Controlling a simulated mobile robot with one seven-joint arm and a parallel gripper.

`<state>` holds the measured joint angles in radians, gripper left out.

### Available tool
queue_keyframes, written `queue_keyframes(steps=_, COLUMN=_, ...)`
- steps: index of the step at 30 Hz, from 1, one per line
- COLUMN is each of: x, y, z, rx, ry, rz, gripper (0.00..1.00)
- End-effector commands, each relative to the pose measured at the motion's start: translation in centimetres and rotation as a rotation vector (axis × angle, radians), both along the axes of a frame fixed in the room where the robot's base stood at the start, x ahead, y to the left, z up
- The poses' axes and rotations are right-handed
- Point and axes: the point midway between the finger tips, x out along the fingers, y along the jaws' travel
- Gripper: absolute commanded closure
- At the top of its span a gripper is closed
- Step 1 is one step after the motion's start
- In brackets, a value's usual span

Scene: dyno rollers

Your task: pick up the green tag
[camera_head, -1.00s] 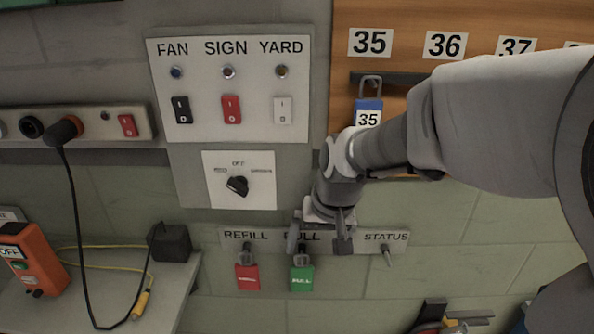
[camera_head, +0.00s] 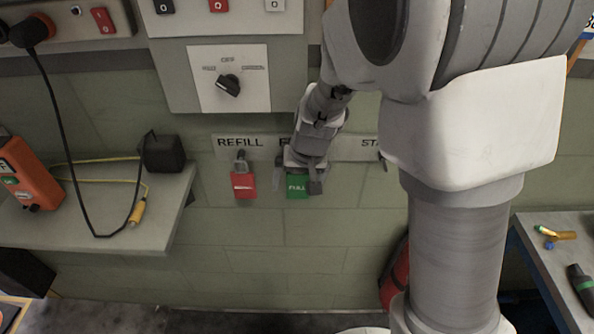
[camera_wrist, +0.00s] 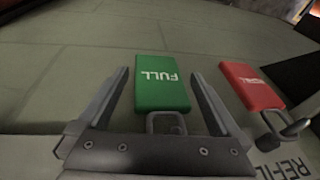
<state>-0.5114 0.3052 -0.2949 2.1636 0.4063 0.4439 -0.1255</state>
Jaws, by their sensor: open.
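The green tag (camera_head: 297,189), marked FULL, hangs on the wall under the label strip in the head view, its upper part hidden by my gripper. In the wrist view the green tag (camera_wrist: 162,83) shows whole, with its metal loop below it in the picture. My gripper (camera_head: 302,186) is at the tag. In the wrist view my gripper (camera_wrist: 161,80) is open, with one finger on each side of the tag and visible space at both sides. I cannot tell whether the fingers reach past its face.
A red tag (camera_head: 243,185) hangs under REFILL to the left; it also shows in the wrist view (camera_wrist: 252,86). A switch panel (camera_head: 230,78) is above. A shelf (camera_head: 150,215) with a black box (camera_head: 164,153) is at left. The wall below the tags is bare.

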Motion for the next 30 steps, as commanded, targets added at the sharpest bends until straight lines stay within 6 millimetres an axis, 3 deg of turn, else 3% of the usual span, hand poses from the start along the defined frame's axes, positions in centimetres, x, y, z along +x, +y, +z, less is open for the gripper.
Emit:
queue_keyframes(steps=7, x=0.08, y=0.02, z=-0.14, rx=0.0, ry=-0.001, rz=0.0, gripper=0.0)
queue_keyframes(steps=22, x=0.06, y=-0.01, z=-0.13, rx=0.0, ry=-0.001, rz=-0.001, gripper=0.89)
queue_keyframes(steps=30, x=0.08, y=-0.02, z=0.03, rx=0.0, ry=-0.001, rz=-0.001, gripper=0.89)
